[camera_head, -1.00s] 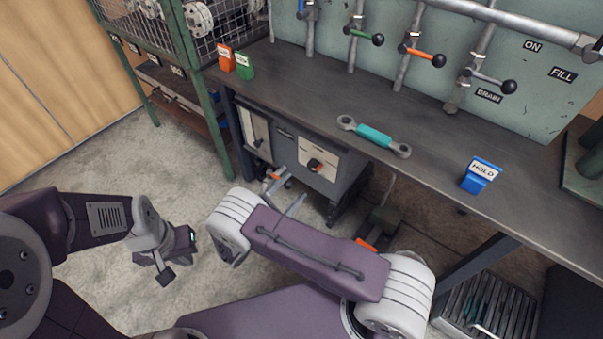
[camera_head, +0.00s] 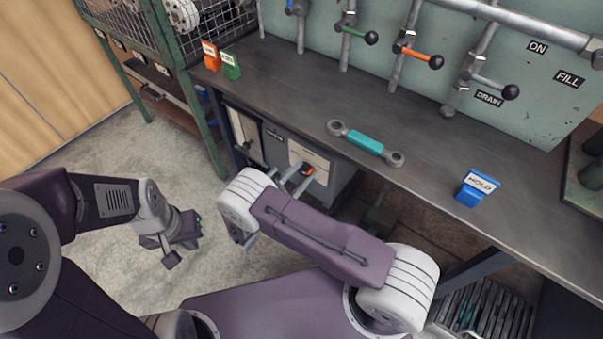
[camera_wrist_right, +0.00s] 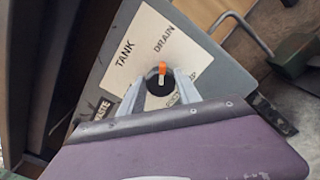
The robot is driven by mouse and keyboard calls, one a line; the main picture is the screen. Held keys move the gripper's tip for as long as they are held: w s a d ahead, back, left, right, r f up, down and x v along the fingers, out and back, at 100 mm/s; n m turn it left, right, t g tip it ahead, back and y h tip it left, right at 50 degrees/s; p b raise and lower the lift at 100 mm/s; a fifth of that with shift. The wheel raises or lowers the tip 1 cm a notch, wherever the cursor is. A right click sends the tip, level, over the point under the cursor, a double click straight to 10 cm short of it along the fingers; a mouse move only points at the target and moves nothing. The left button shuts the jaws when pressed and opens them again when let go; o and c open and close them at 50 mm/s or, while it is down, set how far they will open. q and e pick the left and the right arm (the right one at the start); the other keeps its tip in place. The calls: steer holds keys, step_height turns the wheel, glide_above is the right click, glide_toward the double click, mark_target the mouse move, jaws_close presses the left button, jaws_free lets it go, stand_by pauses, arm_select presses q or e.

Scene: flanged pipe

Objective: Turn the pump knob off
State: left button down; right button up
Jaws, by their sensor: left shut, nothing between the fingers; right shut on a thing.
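The pump knob (camera_head: 307,170) is black with an orange pointer. It sits on a white label plate (camera_head: 297,152) on the grey cabinet under the bench. In the right wrist view the knob (camera_wrist_right: 159,86) is between the two fingers of my right gripper (camera_wrist_right: 160,88), which is shut on it. The orange pointer stands toward the word DRAIN; TANK is at its left, and lettering below is partly hidden by the fingers. In the head view my right gripper (camera_head: 300,176) reaches the plate. My left gripper (camera_head: 196,222) is shut and empty above the floor, away from the cabinet.
The bench (camera_head: 300,100) overhangs the cabinet. On it are a turquoise-handled link (camera_head: 365,143), a blue HOLD block (camera_head: 478,187), and orange (camera_head: 210,55) and green (camera_head: 231,65) blocks. Pipes with lever valves stand behind. A green-framed cage (camera_head: 215,130) stands left; floor between is clear.

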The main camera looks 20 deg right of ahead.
jaws_close()
steer(key=shift+r+n+p, duration=0.1)
steer(key=shift+n+p, duration=0.4)
steer(key=shift+n, duration=0.6)
steer(key=n, duration=0.2)
steer(key=shift+n+p, duration=0.3)
steer(key=shift+p, duration=0.1)
steer(key=n+p, duration=0.1)
steer(key=n, duration=0.5)
steer(key=shift+w+a, duration=0.15)
steer(key=n, duration=0.6)
steer(key=shift+w+a+n, duration=0.1)
steer(key=shift+n, duration=0.3)
steer(key=n, duration=0.6)
steer(key=shift+f, duration=0.3)
steer(key=shift+n, duration=0.3)
